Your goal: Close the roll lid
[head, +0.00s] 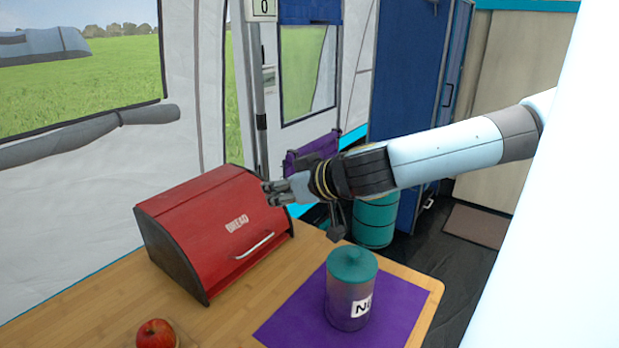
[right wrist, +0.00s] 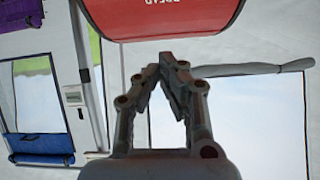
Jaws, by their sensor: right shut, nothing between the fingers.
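The red bread box (head: 205,220) stands on the wooden table, with dark side panels and the word BREAD on its red roll lid (head: 215,205). The lid's silver handle (head: 254,246) sits low on the front, and the lid appears down. My right gripper (head: 270,192) reaches in from the right and is at the box's upper right edge; I cannot tell whether it touches. In the right wrist view its fingertips (right wrist: 166,60) meet with nothing between them, just by the red lid (right wrist: 160,15). My left gripper is not in view.
A jar with a teal lid (head: 350,285) stands on a purple mat (head: 285,315) right of the box. An apple (head: 156,334) lies at the table's front. The wooden table (head: 100,312) has bare room left of the apple. A teal bin (head: 375,222) stands behind the table.

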